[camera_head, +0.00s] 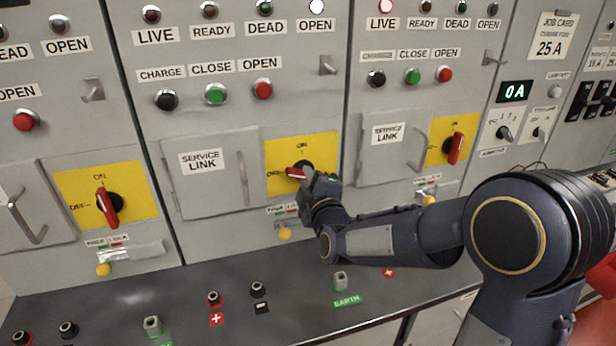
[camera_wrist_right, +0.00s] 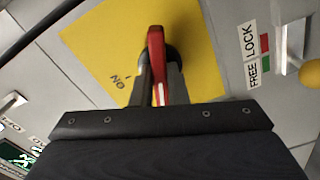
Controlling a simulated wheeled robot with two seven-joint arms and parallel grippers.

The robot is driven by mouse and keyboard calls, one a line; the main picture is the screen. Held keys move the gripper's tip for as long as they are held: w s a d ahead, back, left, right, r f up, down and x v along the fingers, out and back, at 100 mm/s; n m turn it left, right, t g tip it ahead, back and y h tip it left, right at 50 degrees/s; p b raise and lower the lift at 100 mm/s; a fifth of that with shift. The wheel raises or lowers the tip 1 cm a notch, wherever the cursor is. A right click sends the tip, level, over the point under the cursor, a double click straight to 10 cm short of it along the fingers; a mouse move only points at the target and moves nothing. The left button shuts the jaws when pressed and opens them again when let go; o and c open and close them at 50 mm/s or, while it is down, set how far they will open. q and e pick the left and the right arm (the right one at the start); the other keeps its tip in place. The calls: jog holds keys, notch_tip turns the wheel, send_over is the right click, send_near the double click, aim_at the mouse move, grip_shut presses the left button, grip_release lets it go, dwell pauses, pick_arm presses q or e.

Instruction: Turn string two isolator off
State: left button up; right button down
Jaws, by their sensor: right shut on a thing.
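The middle panel's isolator is a red handle (camera_head: 296,173) on a yellow plate (camera_head: 320,147) marked ON at the top and OFF at the left. The handle lies about level, its end toward OFF. My right gripper (camera_head: 307,182) is shut on this handle from the right and hides part of it. In the right wrist view the red handle (camera_wrist_right: 157,60) stands between the two fingers (camera_wrist_right: 158,85), with the yellow plate (camera_wrist_right: 100,40) behind. No string number is readable. My left gripper is out of view.
Upright red handles on the left panel (camera_head: 107,207) and right panel (camera_head: 455,148) flank it. A service link door (camera_head: 212,180) is left of the plate, and a yellow knob (camera_head: 285,233) is below. The middle panel's OPEN lamp (camera_head: 317,6) glows white. A dark ledge (camera_head: 130,290) with terminals runs below.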

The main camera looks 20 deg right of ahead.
jog(key=n+p, duration=0.1)
jog(key=n, duration=0.3)
dwell(0.8)
jog(key=c, duration=1.4)
grip_release()
jog(key=shift+c, duration=0.2)
jog(key=shift+s, duration=0.1)
jog(key=s, duration=0.7)
jog(key=shift+s+b, duration=0.35)
jog(key=shift+d, duration=0.1)
